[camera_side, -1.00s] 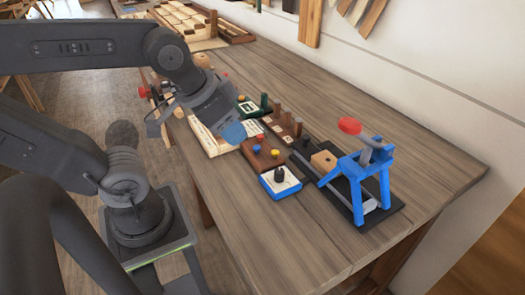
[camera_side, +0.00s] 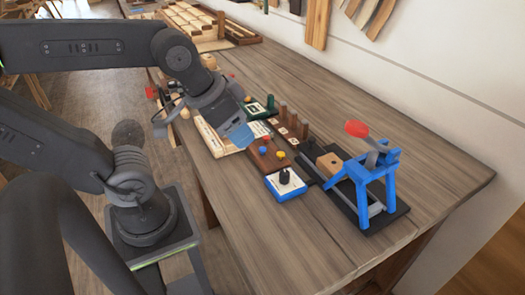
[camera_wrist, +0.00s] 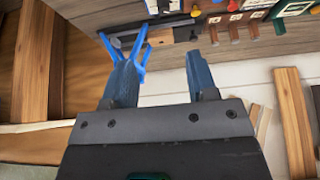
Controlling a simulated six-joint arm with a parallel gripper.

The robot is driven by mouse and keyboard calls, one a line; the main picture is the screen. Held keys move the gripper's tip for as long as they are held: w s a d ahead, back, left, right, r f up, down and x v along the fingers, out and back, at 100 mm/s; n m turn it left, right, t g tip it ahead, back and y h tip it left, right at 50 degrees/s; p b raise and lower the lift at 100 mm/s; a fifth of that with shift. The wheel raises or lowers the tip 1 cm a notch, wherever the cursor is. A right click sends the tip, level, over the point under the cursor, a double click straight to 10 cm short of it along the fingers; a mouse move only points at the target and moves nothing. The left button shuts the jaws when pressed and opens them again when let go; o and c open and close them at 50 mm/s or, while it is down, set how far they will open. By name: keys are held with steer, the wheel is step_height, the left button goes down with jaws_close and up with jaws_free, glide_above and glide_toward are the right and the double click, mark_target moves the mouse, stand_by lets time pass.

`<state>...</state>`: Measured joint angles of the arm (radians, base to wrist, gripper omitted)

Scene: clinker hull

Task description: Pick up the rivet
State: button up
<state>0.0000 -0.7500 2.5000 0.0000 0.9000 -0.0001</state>
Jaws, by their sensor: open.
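No rivet can be picked out for sure in either view; it may be one of the small parts on the bench or hidden. My gripper (camera_side: 240,136) has blue fingertips and hangs above the bench's left edge, near a brown block (camera_side: 257,157) with small blue, yellow and red tops. In the wrist view my gripper (camera_wrist: 161,78) shows two separate blue-grey fingers with nothing between them. A blue press (camera_side: 362,190) with a red-ended lever stands on a black base to the right. It also shows in the wrist view (camera_wrist: 143,50), beyond the left finger.
A blue-and-white box (camera_side: 297,189) with a black knob sits in front of the brown block. A wooden block (camera_side: 328,161) with a hole stands beside the press. Brown pegs (camera_side: 292,121) stand in a rack behind. The bench (camera_side: 400,130) is clear toward the wall and front.

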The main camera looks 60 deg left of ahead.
steer(key=w+a+n+g, duration=0.35)
steer(key=w+n, duration=0.25)
steer(key=n, duration=0.4)
steer(key=n+g, duration=0.2)
steer(key=n, duration=0.8)
glide_above(263, 149)
steer(key=f, duration=1.1)
steer(key=shift+w+a+f, duration=0.1)
steer(key=shift+w+f, duration=0.05)
steer(key=shift+w, duration=0.25)
steer(key=f, duration=0.2)
steer(key=s+f, duration=0.1)
steer(key=f, duration=0.1)
steer(key=shift+f, duration=0.3)
steer(key=shift+w+f, duration=0.1)
steer(key=shift+f, duration=0.4)
steer(key=shift+c, duration=0.5)
jaws_close()
